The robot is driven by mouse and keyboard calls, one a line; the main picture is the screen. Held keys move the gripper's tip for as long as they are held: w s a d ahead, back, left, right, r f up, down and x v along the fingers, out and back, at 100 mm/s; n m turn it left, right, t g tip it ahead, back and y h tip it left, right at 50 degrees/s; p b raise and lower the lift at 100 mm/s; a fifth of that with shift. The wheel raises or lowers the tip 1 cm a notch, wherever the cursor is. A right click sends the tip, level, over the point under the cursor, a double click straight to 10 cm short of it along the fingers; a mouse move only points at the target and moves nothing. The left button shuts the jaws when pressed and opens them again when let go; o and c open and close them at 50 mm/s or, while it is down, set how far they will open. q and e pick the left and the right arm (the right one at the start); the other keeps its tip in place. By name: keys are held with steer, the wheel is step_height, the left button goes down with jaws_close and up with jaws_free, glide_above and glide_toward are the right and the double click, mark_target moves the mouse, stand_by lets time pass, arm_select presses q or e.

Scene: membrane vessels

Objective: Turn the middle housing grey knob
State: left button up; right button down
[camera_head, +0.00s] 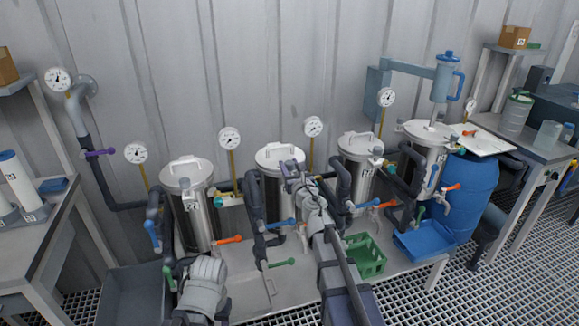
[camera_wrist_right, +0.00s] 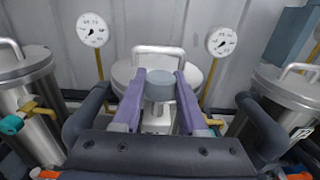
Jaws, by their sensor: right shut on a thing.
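The middle housing (camera_head: 272,158) is a steel vessel with a white lid and a loop handle. It also shows in the right wrist view (camera_wrist_right: 124,72), behind my fingers. Its grey knob (camera_wrist_right: 159,84) is a short cylinder facing up in front of the lid. My right gripper (camera_wrist_right: 160,90) has its two purple fingers on either side of the knob and is shut on it. In the head view my right gripper (camera_head: 292,168) is in front of the middle housing and mostly hides the knob. My left arm shows at the bottom, but its fingers cannot be made out.
Similar steel vessels stand at left (camera_head: 190,205) and right (camera_head: 360,165), with dark pipes and coloured valve handles close by. Round gauges (camera_head: 229,138) stand behind on yellow stems. A green crate (camera_head: 364,262) and a blue tray (camera_head: 420,245) lie to the right.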

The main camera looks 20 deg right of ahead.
steer(key=n+g+y, duration=0.1)
steer(key=n+y, duration=0.1)
steer(key=y, duration=0.1)
steer(key=n+g+y, duration=0.1)
steer(key=n+y, duration=0.1)
steer(key=y, duration=0.1)
steer(key=n+g+y, duration=0.1)
steer(key=n+y, duration=0.1)
steer(key=y, duration=0.1)
steer(key=shift+w+d, duration=0.25)
steer(key=shift+w, duration=0.05)
steer(key=n+g+y, duration=0.3)
steer(key=n+y, duration=0.1)
steer(key=shift+a+g+y, duration=0.1)
steer(key=shift+g+y, duration=0.2)
steer(key=shift+s+n+g+y, duration=0.15)
steer(key=shift+n+g+y, duration=0.4)
steer(key=shift+g, duration=0.25)
steer(key=shift+a+n+g, duration=0.1)
steer(key=shift+n+g, duration=0.15)
steer(key=shift+g, duration=0.05)
steer(key=shift+c, duration=2.2)
jaws_free()
steer(key=shift+s, duration=0.1)
steer(key=v, duration=0.7)
steer(key=shift+s+d, duration=0.2)
steer(key=shift+d, duration=0.1)
